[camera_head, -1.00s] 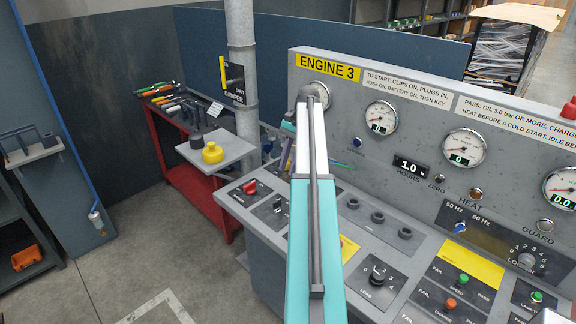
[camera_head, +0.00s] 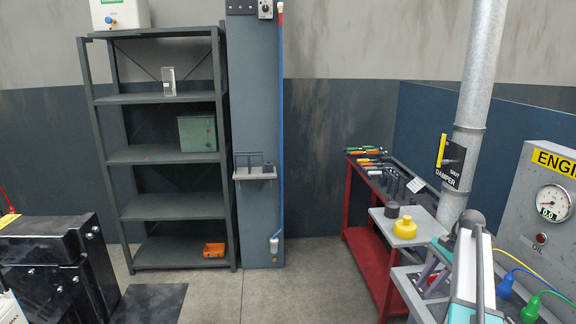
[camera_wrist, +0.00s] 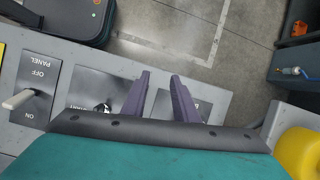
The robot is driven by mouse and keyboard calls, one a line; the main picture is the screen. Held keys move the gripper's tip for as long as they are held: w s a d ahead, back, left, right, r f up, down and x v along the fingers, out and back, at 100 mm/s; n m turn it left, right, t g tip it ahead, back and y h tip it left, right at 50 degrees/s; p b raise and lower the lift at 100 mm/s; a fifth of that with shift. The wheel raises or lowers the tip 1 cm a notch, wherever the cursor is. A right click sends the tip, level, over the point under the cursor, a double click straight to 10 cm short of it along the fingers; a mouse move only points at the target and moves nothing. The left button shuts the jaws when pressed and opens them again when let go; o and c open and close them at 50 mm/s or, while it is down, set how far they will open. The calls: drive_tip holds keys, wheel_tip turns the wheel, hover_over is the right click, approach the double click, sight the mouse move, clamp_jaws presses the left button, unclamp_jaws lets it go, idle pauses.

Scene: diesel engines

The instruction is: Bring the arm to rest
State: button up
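My gripper (camera_wrist: 160,78) shows in the wrist view with its two purple fingers apart and nothing between them. It hangs above the sloping grey engine control panel (camera_wrist: 56,60). A white PANEL on/off switch (camera_wrist: 18,99) is to its left, and a dark START control (camera_wrist: 102,107) is partly hidden by the left finger. In the head view, my teal and white arm stands at the lower right, and my gripper's purple fingers (camera_head: 432,272) show small beside it. From the head view I cannot tell whether anything touches the panel.
A yellow container (camera_head: 405,228) sits on a small grey shelf (camera_head: 405,240) by the pipe (camera_head: 474,110). A red tool bench (camera_head: 365,250) stands behind it. Dark shelving (camera_head: 165,212) is at the left, a black engine (camera_head: 55,265) lower left.

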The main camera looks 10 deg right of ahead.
drive_tip(key=s+a+f+n+g+h+b, duration=0.15)
drive_tip(key=s+a+f+n, duration=0.25)
drive_tip(key=a+f, duration=1)
drive_tip(key=s+a+f+n+g+b, duration=0.1)
drive_tip(key=s+a+f+n+g, duration=0.2)
drive_tip(key=a+f, duration=1.05)
drive_tip(key=s+a+f+n+h, duration=0.1)
drive_tip(key=s+a+f+n, duration=0.2)
drive_tip(key=s+f, duration=0.3)
drive_tip(key=s+a+f+n+g+h+b, duration=0.1)
drive_tip(key=s+a+f+n, duration=0.2)
drive_tip(key=s, duration=0.9)
drive_tip(key=s+a+f+n+h+b, duration=0.1)
drive_tip(key=s+a+f+n, duration=0.3)
drive_tip(key=s+f, duration=0.5)
drive_tip(key=shift+s+a+f+g, duration=0.2)
drive_tip(key=shift+a+f+g, duration=0.15)
drive_tip(key=shift+a+f, duration=0.6)
drive_tip(key=shift+d, duration=0.15)
